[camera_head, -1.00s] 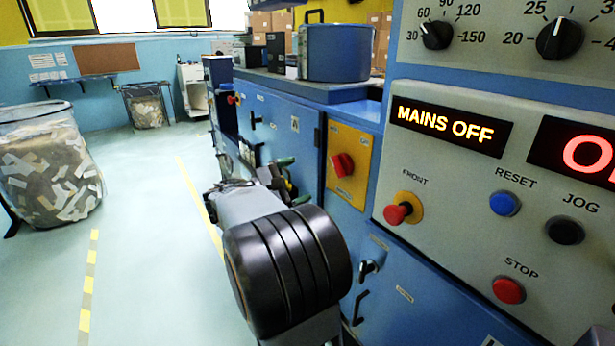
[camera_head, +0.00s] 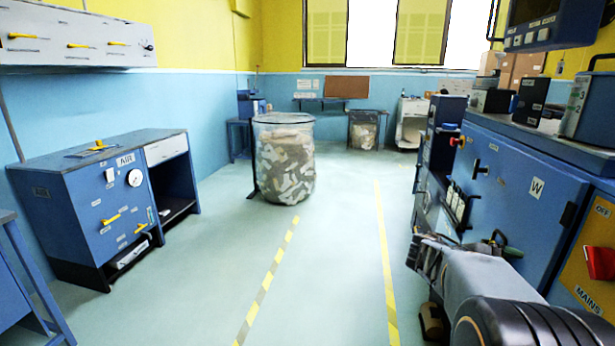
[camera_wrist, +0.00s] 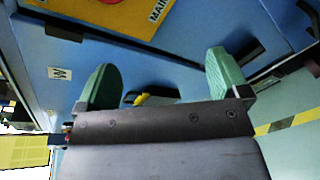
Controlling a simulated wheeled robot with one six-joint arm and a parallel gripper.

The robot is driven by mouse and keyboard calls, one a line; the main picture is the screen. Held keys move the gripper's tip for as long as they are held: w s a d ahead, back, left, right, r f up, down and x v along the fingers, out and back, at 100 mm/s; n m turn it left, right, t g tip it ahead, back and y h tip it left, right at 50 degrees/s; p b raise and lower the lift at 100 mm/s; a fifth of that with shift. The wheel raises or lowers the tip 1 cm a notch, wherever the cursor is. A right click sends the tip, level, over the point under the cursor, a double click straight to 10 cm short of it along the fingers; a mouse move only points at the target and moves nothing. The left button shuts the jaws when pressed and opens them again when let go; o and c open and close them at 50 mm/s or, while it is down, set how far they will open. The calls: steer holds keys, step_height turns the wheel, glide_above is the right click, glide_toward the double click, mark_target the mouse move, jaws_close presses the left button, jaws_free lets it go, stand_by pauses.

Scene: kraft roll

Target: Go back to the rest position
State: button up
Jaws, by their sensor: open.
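My gripper (camera_wrist: 164,78) shows in the wrist view with its two green fingers spread apart and nothing between them. Behind the fingers is the blue cabinet (camera_wrist: 190,30) front with a yellow switch plate (camera_wrist: 100,10) and a dark handle, seen tilted. In the head view my arm reaches away at the lower right, along the blue cabinet (camera_head: 520,185). My gripper (camera_head: 498,240) is at its far end, close to the cabinet front and partly hidden by my own wrist. Whether it touches the cabinet cannot be told.
A red mains switch (camera_head: 601,262) sits on a yellow plate at the right edge. A clear bin of scraps (camera_head: 284,160) stands mid-floor. A blue air bench (camera_head: 90,205) is at left. The floor between the yellow-marked lines (camera_head: 386,265) is clear.

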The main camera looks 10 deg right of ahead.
steer(key=s+a+f+m+t+y+p, duration=0.1)
steer(key=a+f+m+t+y+p, duration=0.1)
steer(key=a+y+p, duration=0.45)
steer(key=s+a+f+m+t+y+p, duration=0.1)
steer(key=s+a+f+m+t+y, duration=0.15)
steer(key=a, duration=0.65)
steer(key=a+r+t+y+p, duration=0.2)
steer(key=a+r+p, duration=0.2)
steer(key=a, duration=0.3)
steer(key=s+a+r+t+y+p, duration=0.1)
steer(key=a+r+t+y+p, duration=0.1)
steer(key=a+r, duration=0.4)
steer(key=a+y+p, duration=0.1)
steer(key=p, duration=0.1)
steer(key=shift+s+y+p, duration=0.2)
steer(key=shift+y+p, duration=0.1)
steer(key=shift+a, duration=0.1)
